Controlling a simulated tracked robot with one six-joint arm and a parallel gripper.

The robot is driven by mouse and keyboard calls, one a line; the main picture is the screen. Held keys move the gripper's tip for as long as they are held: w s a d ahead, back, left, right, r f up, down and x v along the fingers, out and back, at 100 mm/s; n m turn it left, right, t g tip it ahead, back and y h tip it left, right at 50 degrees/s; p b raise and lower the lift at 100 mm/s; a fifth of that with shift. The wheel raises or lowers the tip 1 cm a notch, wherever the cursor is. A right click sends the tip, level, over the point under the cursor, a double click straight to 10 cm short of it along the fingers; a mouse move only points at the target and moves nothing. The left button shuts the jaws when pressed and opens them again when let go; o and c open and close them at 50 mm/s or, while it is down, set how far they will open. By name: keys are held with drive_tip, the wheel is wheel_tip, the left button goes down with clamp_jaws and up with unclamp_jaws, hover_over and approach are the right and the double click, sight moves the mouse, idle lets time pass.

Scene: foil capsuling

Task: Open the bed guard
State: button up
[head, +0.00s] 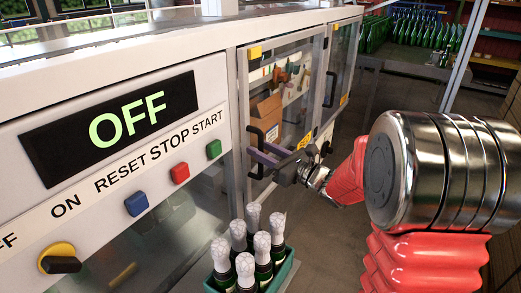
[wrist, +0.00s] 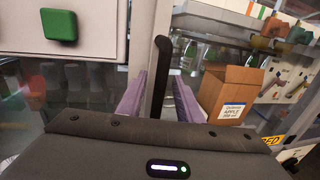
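The nearer clear guard door (head: 290,95) has a pale frame and appears closed in the machine front. Its black upright bar handle (head: 249,138) is on the left side; the handle also shows in the wrist view (wrist: 162,65). A yellow label in the wrist view (wrist: 275,140) shows letters ending "ED"; I cannot read the whole word. My gripper (head: 262,156) is at the handle's height. Its purple fingers stand apart on either side of the lower handle in the wrist view (wrist: 160,88). Whether either finger touches it, I cannot tell.
A panel display (head: 110,115) reads OFF, with blue, red (head: 180,172) and green (head: 214,149) buttons. A crate of foil-topped bottles (head: 248,255) stands below my gripper. A second guard door (head: 338,75) is further right. A cardboard box (wrist: 230,92) sits behind the glass.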

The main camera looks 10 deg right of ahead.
drive_tip(key=shift+w+a, duration=0.2)
drive_tip(key=shift+w, duration=0.1)
drive_tip(key=shift+c, duration=0.4)
clamp_jaws()
